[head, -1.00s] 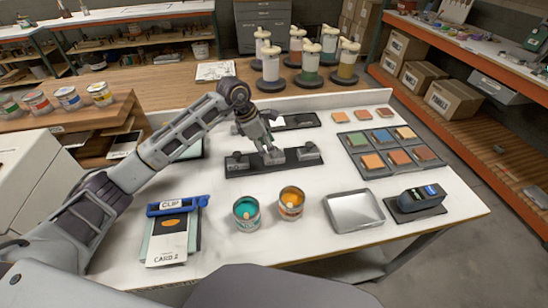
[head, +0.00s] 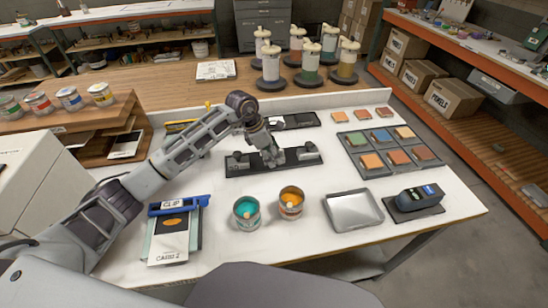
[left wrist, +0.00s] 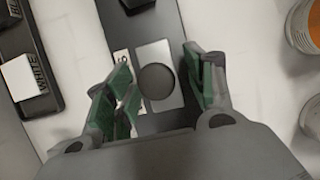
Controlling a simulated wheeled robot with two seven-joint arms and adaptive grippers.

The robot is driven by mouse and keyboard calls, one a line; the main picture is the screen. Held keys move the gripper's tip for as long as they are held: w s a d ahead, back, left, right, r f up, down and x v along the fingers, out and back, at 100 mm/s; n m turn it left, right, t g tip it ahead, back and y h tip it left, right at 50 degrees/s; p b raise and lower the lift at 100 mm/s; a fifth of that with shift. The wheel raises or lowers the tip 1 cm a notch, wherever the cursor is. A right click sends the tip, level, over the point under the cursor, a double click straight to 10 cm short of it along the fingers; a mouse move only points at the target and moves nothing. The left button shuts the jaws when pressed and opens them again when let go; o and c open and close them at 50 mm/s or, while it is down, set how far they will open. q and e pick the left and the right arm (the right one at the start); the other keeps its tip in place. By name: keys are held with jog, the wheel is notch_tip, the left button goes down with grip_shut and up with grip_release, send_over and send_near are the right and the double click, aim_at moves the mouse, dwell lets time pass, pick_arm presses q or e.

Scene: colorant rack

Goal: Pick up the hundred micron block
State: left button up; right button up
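A long dark rack (head: 285,170) lies mid-table, with grey blocks near its left end (head: 237,160) and right end (head: 308,152). My left gripper (head: 270,160) is low over its middle in the head view and hides what is there. In the left wrist view a silver block with a dark round knob (left wrist: 155,82) sits between the spread green-padded fingers of the left gripper (left wrist: 157,64). The fingers look apart from the knob. A white label beside the block is partly covered, so I cannot read its size. My right gripper is not in view.
A teal can (head: 246,212) and an orange can (head: 291,202) stand in front of the rack. A metal tray (head: 354,228), a dark device (head: 419,198) and a swatch tray (head: 393,171) are to the right. A blue-clipped card board (head: 160,250) is at left.

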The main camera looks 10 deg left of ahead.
pick_arm(q)
jog(key=c, duration=0.9)
grip_shut()
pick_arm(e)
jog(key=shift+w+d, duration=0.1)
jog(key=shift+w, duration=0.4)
pick_arm(q)
jog(key=shift+r, duration=0.1)
notch_tip(320, 180, up, 8)
jog(key=shift+r+b, duration=0.25)
jog(key=shift+b, duration=0.3)
jog(key=shift+r, duration=0.65)
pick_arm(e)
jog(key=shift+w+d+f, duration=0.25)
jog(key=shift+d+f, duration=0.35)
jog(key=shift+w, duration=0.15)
